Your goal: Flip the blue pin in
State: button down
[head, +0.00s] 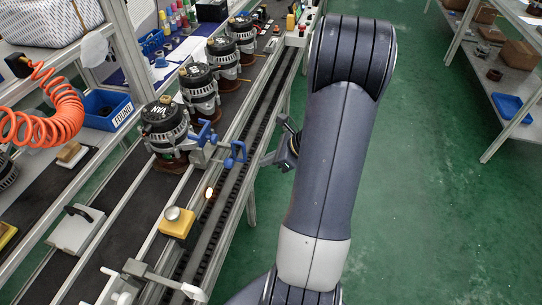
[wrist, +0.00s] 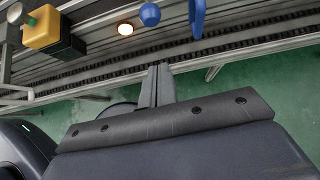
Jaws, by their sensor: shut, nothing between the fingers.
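The blue pin (head: 236,153) shows as a looped blue handle on the near rail of the line, beside the front alternator (head: 165,124). In the wrist view a blue handle (wrist: 197,17) and a round blue knob (wrist: 150,14) show at the top edge, both cut off by the frame. A blue clamp part (head: 205,134) sits between the pin and the alternator. My gripper (head: 266,160) is just right of the pin, apart from it. In the wrist view my gripper (wrist: 160,68) has its fingers together, with nothing between them, below the rail and the blue parts.
A yellow box with a round button (head: 177,222) stands on the rail nearer me, with a lit round lamp (head: 209,193) beside it. More alternators (head: 199,88) line the conveyor behind. An orange coiled hose (head: 45,110) hangs at left. Green floor (head: 430,190) is clear at right.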

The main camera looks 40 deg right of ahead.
aim_at(232, 161)
jog(key=w+a+f, duration=0.3)
jog(key=w+a, duration=0.2)
jog(key=w, duration=0.1)
jog(key=shift+f+p, duration=0.25)
jog(key=shift+p, duration=0.2)
jog(key=shift+w, duration=0.1)
jog(key=w+a, duration=0.2)
jog(key=shift+w+a+b, duration=0.1)
jog(key=shift+w+b, duration=0.2)
jog(key=shift+b, duration=0.1)
jog(key=shift+r, duration=0.1)
